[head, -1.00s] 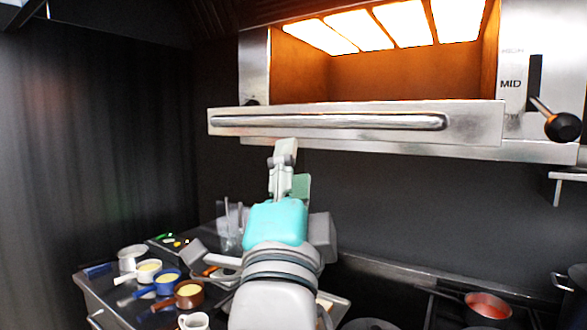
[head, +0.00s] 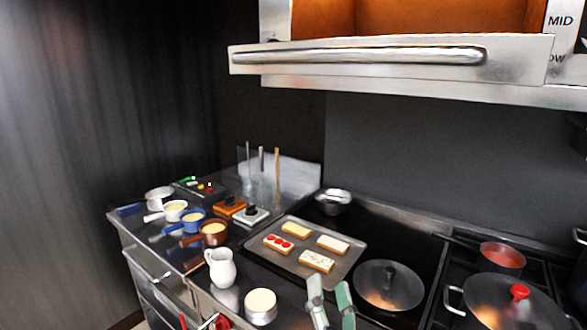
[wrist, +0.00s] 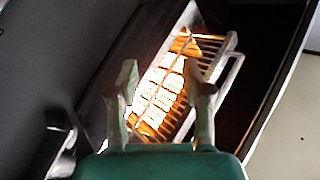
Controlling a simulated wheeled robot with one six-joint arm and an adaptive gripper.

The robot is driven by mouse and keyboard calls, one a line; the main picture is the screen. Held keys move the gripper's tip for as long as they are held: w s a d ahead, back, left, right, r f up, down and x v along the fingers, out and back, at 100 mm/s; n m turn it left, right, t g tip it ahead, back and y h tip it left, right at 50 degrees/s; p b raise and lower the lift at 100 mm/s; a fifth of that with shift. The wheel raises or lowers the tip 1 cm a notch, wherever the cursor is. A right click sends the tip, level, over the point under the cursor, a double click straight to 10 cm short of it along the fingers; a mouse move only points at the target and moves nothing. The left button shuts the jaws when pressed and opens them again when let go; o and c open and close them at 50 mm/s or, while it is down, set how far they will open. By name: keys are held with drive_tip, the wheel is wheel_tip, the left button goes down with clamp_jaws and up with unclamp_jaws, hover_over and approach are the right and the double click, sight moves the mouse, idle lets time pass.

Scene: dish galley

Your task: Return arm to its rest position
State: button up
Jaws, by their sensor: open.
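My gripper (wrist: 162,72) is open and empty in the wrist view, with its two pale fingers apart. Beyond the fingers is a glowing orange-lit compartment with a wire rack (wrist: 178,85). In the head view, a pale and green part of my arm's end (head: 329,298) shows at the bottom edge, in front of the tray; the rest of the arm is out of that picture.
The grill's front bar (head: 420,57) spans the top. On the counter are a tray (head: 350,262) with several bread slices, a white jug (head: 221,268), several small pans and a round tin (head: 261,305). A lidded pan (head: 389,287) and a red-filled pan (head: 502,258) stand at right.

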drive_tip(key=s+d+f+n+g, duration=0.2)
drive_tip(key=s+d+f, duration=0.2)
drive_tip(key=s+f, duration=0.55)
drive_tip(key=s+d+f+n+g, duration=0.2)
drive_tip(key=s+d+f+n, duration=0.3)
drive_tip(key=f, duration=0.7)
drive_tip(key=s+d+f+g, duration=0.1)
drive_tip(key=s+f, duration=0.2)
drive_tip(key=s, duration=0.9)
drive_tip(key=s+d+f+m+g+h, duration=0.1)
drive_tip(key=s+d+f, duration=0.1)
drive_tip(key=s, duration=1)
drive_tip(key=shift+d+f+g, duration=0.3)
drive_tip(key=shift+f, duration=0.2)
